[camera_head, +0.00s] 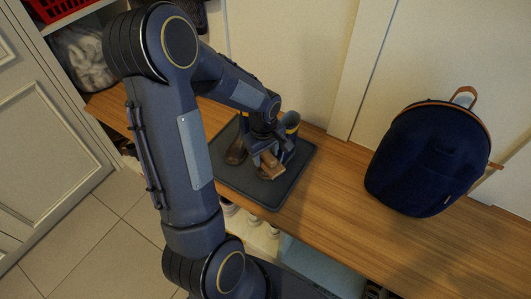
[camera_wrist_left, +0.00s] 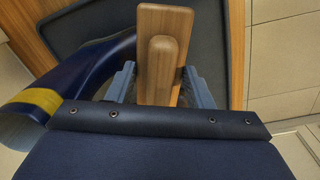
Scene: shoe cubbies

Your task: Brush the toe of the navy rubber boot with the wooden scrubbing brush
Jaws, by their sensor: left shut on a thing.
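The wooden scrubbing brush (camera_head: 272,165) is held over the dark mat, and it fills the upper middle of the left wrist view (camera_wrist_left: 163,22). My left gripper (camera_head: 268,152) is shut on its raised handle, with a finger on each side in the left wrist view (camera_wrist_left: 160,85). The navy rubber boot (camera_head: 292,121) stands on the mat, partly hidden by the gripper. In the left wrist view the boot (camera_wrist_left: 85,72), with a yellow band, reaches from the left towards the brush. I cannot tell whether brush and toe touch. My right gripper is not in view.
The dark mat (camera_head: 265,193) lies on a wooden bench (camera_head: 345,200). A brown shoe (camera_head: 236,152) is on the mat left of the brush. A navy backpack (camera_head: 428,160) stands on the bench at right. Shoes (camera_head: 250,220) sit below the bench. Bench between mat and backpack is clear.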

